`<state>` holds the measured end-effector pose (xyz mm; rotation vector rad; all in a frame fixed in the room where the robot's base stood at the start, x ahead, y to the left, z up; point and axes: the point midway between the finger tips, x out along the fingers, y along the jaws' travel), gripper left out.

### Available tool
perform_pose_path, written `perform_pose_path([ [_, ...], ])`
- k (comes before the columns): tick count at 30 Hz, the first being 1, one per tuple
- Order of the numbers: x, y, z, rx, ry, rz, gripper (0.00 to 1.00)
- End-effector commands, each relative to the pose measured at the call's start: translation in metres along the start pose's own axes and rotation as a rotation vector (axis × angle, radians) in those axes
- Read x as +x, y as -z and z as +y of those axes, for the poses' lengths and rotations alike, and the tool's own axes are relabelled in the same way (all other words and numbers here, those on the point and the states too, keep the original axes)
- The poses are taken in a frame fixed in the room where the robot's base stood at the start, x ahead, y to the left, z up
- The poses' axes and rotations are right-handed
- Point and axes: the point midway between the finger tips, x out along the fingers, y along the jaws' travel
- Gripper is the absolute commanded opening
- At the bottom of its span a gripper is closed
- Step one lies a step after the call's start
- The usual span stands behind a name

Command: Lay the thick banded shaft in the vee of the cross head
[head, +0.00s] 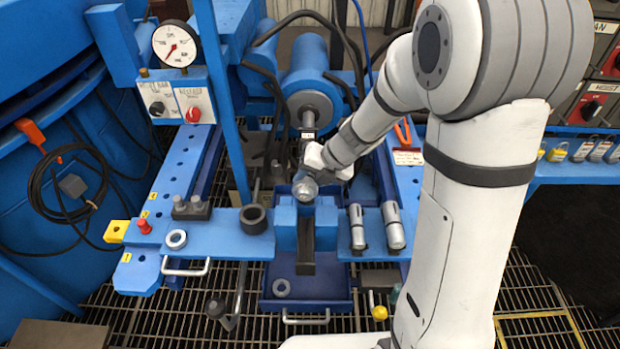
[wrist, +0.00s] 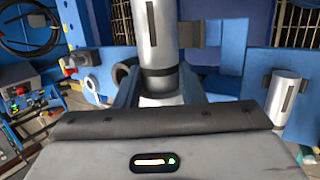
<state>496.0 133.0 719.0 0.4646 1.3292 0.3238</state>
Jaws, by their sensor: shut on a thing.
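My gripper (head: 312,176) is shut on a silver shaft (head: 304,191) above the middle of the blue cross head. The shaft's round end faces the head camera. In the wrist view the shaft (wrist: 153,40) shows a dark slot and a dark band. The cross head's vee blocks (head: 287,223) stand just below and nearer the camera, with a dark gap between them. The shaft appears above them; I cannot tell whether it touches. The jaw tips are mostly hidden. Two other silver banded shafts, one thinner (head: 357,226) and one thicker (head: 394,226), stand right of the vee.
A dark ring (head: 254,218) and a small steel ring (head: 176,239) sit on the left shelf. A blue tray (head: 338,305) holding a loose ring lies below. A gauge (head: 175,44) and a blue post stand at left. Blue cylinders and hoses are behind.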

Motion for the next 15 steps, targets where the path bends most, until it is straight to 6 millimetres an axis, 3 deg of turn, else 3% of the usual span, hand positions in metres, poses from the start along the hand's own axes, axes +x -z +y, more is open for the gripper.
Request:
perform_pose_path([
  [15,0.023,0.004,-0.011,-0.004,-0.003,-0.003,0.00],
])
